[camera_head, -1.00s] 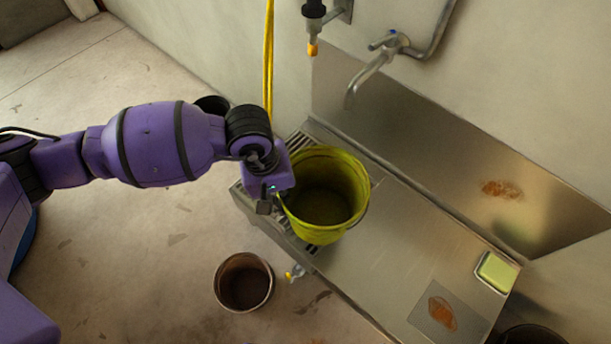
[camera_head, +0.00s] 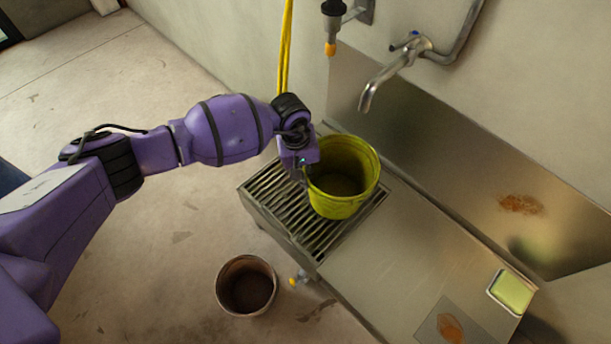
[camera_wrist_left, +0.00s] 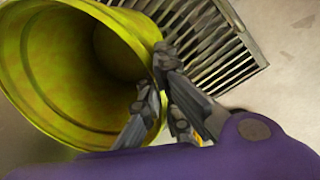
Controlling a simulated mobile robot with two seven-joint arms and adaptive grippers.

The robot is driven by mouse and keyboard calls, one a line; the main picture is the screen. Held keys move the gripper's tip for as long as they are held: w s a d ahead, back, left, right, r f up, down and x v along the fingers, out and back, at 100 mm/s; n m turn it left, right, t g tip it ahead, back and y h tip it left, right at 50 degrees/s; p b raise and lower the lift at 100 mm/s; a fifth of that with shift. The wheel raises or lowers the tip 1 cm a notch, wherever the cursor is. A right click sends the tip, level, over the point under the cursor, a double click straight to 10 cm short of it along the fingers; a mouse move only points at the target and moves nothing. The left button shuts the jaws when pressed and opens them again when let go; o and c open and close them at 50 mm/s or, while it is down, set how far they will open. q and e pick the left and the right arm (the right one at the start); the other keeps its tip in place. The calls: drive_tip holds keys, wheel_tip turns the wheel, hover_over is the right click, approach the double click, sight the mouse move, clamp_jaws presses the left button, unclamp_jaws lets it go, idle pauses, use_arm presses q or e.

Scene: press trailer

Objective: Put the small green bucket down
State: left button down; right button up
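The small green bucket (camera_head: 338,200) is yellow-green, upright and empty as far as I see in. It is over the right part of the slatted drain grate (camera_head: 285,214) of the metal sink counter. I cannot tell whether its base touches the slats. My left gripper (camera_head: 307,178) is at the bucket's left rim. In the left wrist view the fingers (camera_wrist_left: 160,92) close on the rim of the bucket (camera_wrist_left: 62,75), one finger on each side of the wall. The grate (camera_wrist_left: 215,45) shows behind them. My right gripper is not in view.
A bent tap (camera_head: 385,77) and a hanging nozzle (camera_head: 331,30) are on the wall behind. A brown bucket (camera_head: 247,287) stands on the floor. The counter (camera_head: 400,255) is bare in its middle; a green sponge in a dish (camera_head: 512,292) sits at its right end.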

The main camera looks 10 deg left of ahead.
use_arm(q)
drive_tip(key=shift+f, duration=0.85)
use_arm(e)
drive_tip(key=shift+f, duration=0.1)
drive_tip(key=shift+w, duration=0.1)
use_arm(q)
drive_tip(key=c, duration=2.5)
unclamp_jaws()
drive_tip(key=shift+f, duration=0.25)
drive_tip(key=o, duration=0.5)
drive_tip(key=shift+r, duration=0.1)
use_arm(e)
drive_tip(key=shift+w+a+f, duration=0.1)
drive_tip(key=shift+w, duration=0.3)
use_arm(q)
drive_tip(key=shift+r, duration=0.1)
